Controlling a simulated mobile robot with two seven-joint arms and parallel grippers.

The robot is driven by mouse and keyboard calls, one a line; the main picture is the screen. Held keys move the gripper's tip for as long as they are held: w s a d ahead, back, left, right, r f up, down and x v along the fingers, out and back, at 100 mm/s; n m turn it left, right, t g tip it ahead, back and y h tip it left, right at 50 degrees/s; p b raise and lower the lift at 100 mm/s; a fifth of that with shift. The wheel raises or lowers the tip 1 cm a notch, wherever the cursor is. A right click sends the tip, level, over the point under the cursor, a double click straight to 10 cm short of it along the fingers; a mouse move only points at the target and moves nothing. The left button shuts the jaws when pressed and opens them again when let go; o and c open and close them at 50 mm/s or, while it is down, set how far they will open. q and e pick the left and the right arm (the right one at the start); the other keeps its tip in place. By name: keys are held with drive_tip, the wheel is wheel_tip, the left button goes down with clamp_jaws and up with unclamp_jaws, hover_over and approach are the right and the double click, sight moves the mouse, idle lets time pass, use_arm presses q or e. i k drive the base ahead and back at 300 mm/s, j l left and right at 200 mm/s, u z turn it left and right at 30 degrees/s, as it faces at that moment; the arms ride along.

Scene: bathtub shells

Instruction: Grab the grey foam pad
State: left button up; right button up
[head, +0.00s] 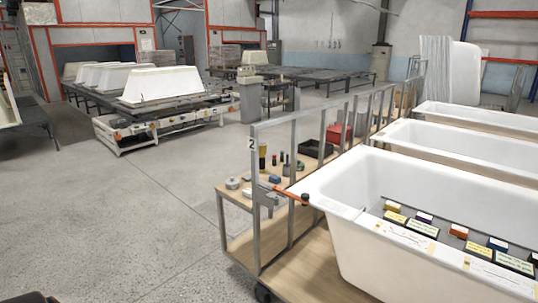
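I cannot pick out a grey foam pad for certain at this size. Small items lie on the wooden top (236,202) of a cart, among them a round pale grey item (232,183) and a small blue item (274,179). Neither of my grippers shows in the head view.
A grey metal frame (254,200) marked 2 rises at the cart's near corner. An orange-and-black tool (288,194) is by the near tub's rim. More tubs stand behind. A conveyor (150,125) with upturned shells is at the back left. The concrete floor (120,220) at left is clear.

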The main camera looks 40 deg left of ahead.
sight(247, 177)
drive_tip(key=i+j+u, duration=0.15)
drive_tip(key=u, duration=0.3)
drive_tip(key=i+u, duration=0.65)
drive_tip(key=u, duration=0.2)
drive_tip(key=i+l, duration=0.2)
drive_tip(key=i, duration=0.2)
drive_tip(key=i+l+u, duration=0.1)
drive_tip(key=i+l, duration=0.15)
drive_tip(key=i, duration=0.1)
